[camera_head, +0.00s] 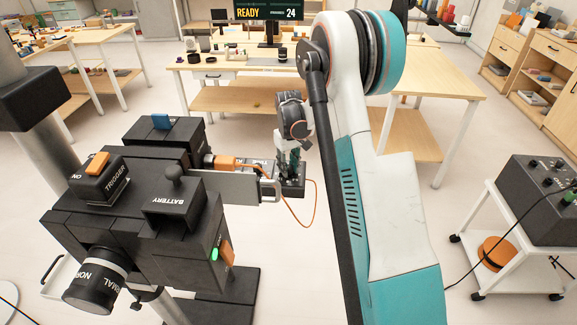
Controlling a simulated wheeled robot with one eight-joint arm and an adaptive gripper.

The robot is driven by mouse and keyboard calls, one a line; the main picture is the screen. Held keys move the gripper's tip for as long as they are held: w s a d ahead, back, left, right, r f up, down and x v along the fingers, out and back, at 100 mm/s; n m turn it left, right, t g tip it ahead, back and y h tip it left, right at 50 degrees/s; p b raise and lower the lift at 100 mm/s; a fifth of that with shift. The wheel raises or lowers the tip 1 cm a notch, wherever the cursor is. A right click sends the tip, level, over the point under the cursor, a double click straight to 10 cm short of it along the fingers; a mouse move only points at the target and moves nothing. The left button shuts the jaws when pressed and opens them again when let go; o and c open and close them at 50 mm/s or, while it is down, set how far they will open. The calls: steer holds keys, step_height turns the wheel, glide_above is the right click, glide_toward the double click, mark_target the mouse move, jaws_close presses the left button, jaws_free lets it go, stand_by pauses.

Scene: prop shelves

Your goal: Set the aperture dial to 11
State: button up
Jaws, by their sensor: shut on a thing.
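A large black camera-like device (130,225) stands at the left, with labels TRIGGER and BATTERY on its top. A lens barrel (95,280) with a pale ring, its lettering partly readable as NORMAL, sticks out at its front. A grey metal plate (225,187) reaches right from the device to a small black block (297,192). My gripper (289,172) points down at this block and is shut on a small dark part there. The fingers hide that part, and I cannot tell whether it is the aperture dial. No number 11 is readable.
An orange cable (312,205) hangs beside the block. An orange switch (97,162) and a knob (174,178) rise from the device. A wooden table (240,95) with a READY screen (268,13) stands behind. A white cart (500,235) stands right. Open floor lies between.

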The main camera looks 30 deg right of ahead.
mark_target(289, 167)
steer(key=o, duration=1.1)
steer(key=shift+r, duration=0.1)
step_height(289, 167, up, 12)
steer(key=shift+f, duration=0.1)
steer(key=shift+f, duration=0.1)
